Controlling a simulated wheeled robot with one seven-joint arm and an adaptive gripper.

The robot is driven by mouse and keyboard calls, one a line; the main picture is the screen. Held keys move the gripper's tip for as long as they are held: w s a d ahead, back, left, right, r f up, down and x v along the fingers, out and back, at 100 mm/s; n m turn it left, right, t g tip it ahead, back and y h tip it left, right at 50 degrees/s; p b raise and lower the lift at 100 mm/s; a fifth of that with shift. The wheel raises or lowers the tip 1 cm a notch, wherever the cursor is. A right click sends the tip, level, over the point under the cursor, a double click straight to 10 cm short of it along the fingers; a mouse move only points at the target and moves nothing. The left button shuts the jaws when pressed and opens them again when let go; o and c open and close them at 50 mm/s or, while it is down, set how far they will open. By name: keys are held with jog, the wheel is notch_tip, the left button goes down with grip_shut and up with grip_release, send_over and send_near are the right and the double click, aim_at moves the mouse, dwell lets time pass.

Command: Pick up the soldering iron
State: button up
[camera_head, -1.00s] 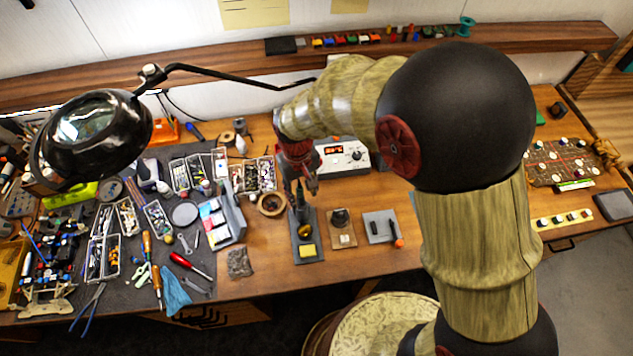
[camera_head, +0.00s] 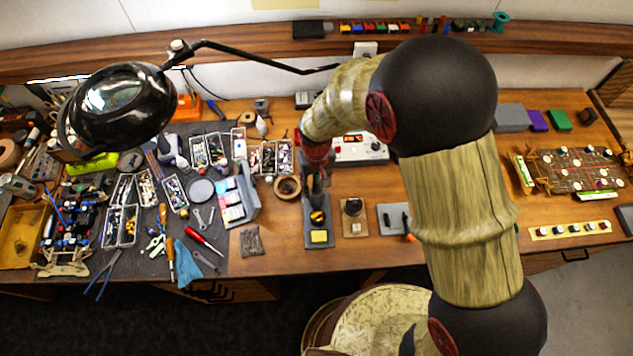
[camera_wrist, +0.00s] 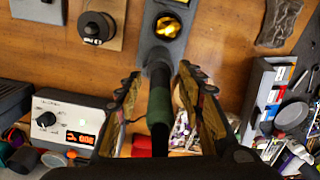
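The soldering iron (camera_wrist: 159,108), with a green grip and dark ends, stands in its dark holder (camera_wrist: 153,44) in the wrist view. The holder has brass wool in it. My gripper (camera_wrist: 158,84) is open, one finger on each side of the iron, with visible gaps to it. The iron's rear end is hidden by my gripper body. In the head view the holder (camera_head: 318,212) with a yellow sponge stands on the bench, and my gripper (camera_head: 317,178) is above its back end; the iron is hard to make out there.
The soldering station (camera_head: 358,150) with a lit display stands behind, right of the holder. A wooden block with a dark knob (camera_head: 353,207) is to the right. A roll of tape (camera_head: 287,187) and a grey rack (camera_head: 238,200) are to the left. A magnifier lamp (camera_head: 120,103) overhangs the left.

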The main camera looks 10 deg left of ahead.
grip_shut()
dwell(0.5)
